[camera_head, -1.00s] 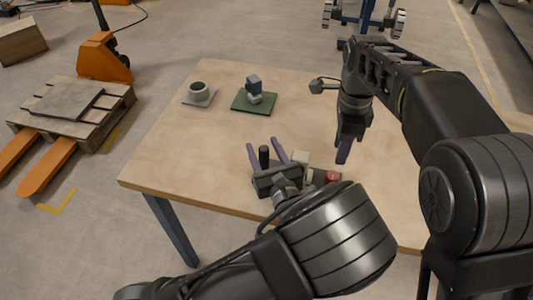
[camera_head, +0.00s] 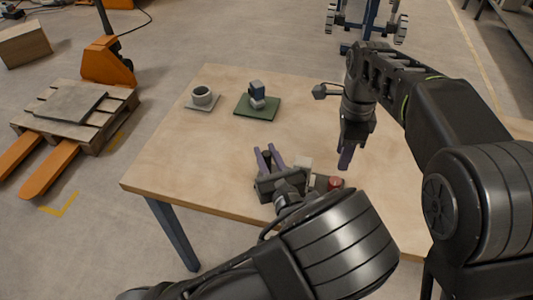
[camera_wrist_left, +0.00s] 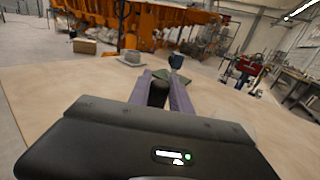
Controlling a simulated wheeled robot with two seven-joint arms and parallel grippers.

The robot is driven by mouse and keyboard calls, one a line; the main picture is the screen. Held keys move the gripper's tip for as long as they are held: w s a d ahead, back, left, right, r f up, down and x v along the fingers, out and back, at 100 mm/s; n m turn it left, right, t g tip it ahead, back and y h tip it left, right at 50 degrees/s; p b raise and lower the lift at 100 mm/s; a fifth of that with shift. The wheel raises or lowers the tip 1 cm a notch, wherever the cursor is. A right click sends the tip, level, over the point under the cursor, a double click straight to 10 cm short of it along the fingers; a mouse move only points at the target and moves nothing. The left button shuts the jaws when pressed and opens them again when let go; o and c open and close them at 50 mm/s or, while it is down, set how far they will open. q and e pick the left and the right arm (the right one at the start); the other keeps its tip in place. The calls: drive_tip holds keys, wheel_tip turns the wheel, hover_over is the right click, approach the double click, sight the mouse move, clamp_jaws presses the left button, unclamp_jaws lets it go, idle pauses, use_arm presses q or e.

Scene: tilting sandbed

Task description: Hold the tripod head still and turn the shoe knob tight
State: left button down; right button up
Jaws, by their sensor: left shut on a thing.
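Near the front edge of the table, my left gripper (camera_head: 264,149) is shut on an upright dark cylinder (camera_head: 266,159), which also shows between its fingers in the left wrist view (camera_wrist_left: 157,93). I cannot tell whether this cylinder is part of the tripod head. Right beside that gripper are a pale block (camera_head: 304,163) and a red round knob-like part (camera_head: 335,182) on a dark body, partly hidden by my left arm. I cannot tell for sure which part is the shoe knob. My right gripper (camera_head: 345,158) points down above the table, to the right and apart from these parts; its finger gap is unclear.
A blue-grey block on a pale rounded base stands on a green mat (camera_head: 243,110) at the back. A grey ring-shaped cup (camera_head: 202,96) stands on a grey plate to its left. The wooden table (camera_head: 185,150) is bare at left and centre.

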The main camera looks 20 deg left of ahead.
drive_tip(key=shift+o, duration=0.5)
drive_tip(key=shift+o, duration=1.4)
drive_tip(key=shift+d, duration=0.1)
drive_tip(key=n, duration=2.1)
drive_tip(key=r+n, duration=0.1)
drive_tip(key=n, duration=0.9)
drive_tip(key=shift+r+n, duration=0.1)
drive_tip(key=shift+n, duration=0.3)
